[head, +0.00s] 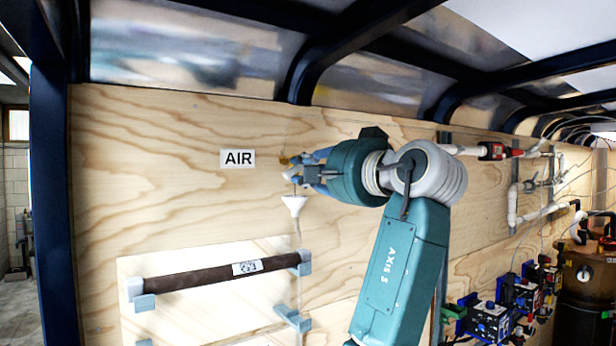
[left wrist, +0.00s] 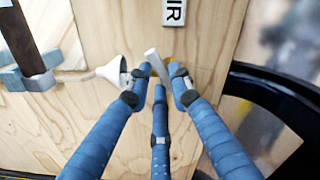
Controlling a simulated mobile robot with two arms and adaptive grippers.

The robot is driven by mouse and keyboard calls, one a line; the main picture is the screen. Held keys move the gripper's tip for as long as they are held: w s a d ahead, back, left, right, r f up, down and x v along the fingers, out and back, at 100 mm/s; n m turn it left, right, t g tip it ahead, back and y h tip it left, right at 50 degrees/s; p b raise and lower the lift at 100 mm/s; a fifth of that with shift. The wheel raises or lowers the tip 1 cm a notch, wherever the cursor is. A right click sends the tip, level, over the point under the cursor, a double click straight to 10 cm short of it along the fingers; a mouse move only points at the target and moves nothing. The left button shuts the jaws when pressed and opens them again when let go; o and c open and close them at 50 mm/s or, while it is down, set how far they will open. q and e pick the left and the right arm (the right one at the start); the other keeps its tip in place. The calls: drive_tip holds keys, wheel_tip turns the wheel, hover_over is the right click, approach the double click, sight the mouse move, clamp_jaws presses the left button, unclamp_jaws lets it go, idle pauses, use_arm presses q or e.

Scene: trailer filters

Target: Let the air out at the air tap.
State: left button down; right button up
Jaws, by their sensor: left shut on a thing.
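The air tap (head: 285,160) is a small brass-coloured piece on the plywood wall, right of the AIR sign (head: 238,158). My left gripper (head: 298,172) is at the tap and mostly hides it. In the left wrist view, the blue fingers (left wrist: 163,75) are closed around the tap, and a pale stub (left wrist: 154,58) and a bit of brass show between their tips. How far the tap is turned cannot be told. A white funnel (head: 294,203) opens upward just below the tap. My right gripper is not in view.
A dark brown tube (head: 215,274) with a label rests in grey-blue brackets on the wall below. Dark blue ribs (head: 312,65) arch above. The plywood around the sign is clear.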

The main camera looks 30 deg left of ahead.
use_arm(q)
drive_tip(key=m, duration=0.3)
drive_tip(key=shift+s+r+m+b, duration=0.2)
drive_tip(key=shift+r+m+b, duration=0.05)
drive_tip(key=shift+m+b, duration=0.05)
drive_tip(key=shift+a+r+m, duration=0.1)
drive_tip(key=shift+r+m, duration=0.1)
drive_tip(key=shift+m, duration=1.2)
drive_tip(key=c, duration=1.5)
unclamp_jaws()
drive_tip(key=shift+c, duration=0.2)
drive_tip(key=v, duration=1.2)
